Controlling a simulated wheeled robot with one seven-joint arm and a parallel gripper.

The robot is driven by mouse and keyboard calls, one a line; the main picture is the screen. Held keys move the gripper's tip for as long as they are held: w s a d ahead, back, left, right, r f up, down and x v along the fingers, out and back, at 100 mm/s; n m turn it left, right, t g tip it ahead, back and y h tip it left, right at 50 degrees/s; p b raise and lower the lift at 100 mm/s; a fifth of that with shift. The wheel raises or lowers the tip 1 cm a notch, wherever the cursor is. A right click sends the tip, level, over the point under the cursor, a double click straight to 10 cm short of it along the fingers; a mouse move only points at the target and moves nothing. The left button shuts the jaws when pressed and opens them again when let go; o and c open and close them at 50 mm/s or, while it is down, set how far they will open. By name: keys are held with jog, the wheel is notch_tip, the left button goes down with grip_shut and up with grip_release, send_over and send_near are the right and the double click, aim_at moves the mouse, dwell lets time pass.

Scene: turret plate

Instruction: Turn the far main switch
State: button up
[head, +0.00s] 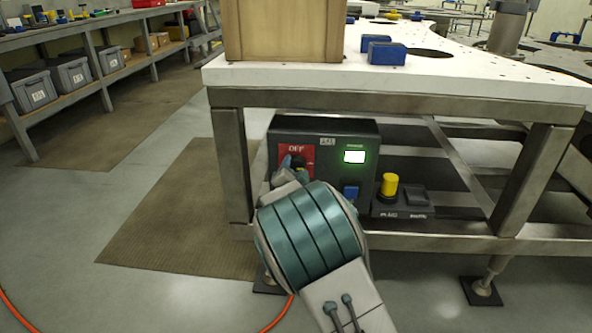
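A dark control box (259,131) stands on the lower frame under the white-topped table. A red panel marked OFF (295,151) is on the left of its face, with a dark switch knob partly showing below the lettering. A lit green-white display (354,156) is to its right, and a blue button (350,191) is below that. My gripper (293,170) is at the red panel, in front of the switch. My arm's teal wrist hides most of the gripper and the lower left of the box. I cannot tell whether the fingers touch the knob or are open.
A small box with a yellow button (389,184) sits right of the control box. Table legs (232,165) and rails frame the space. A wooden box (283,31) and blue blocks (385,53) stand on the tabletop (480,75). An orange cable (277,316) lies on the floor.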

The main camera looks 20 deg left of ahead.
jog(key=shift+n, duration=0.3)
jog(key=shift+c, duration=0.3)
jog(key=n+p, duration=0.1)
jog(key=n, duration=0.2)
jog(key=shift+r+n, duration=0.15)
jog(key=shift+n, duration=0.15)
jog(key=n+p, duration=0.2)
jog(key=n, duration=0.2)
jog(key=shift+n, duration=0.3)
jog(key=n+p, duration=0.3)
jog(key=n, duration=0.2)
jog(key=shift+a, duration=0.1)
jog(key=shift+n+p, duration=0.8)
jog(key=shift+n, duration=1.2)
jog(key=shift+a, duration=0.1)
jog(key=o, duration=1)
jog(key=shift+s, duration=0.1)
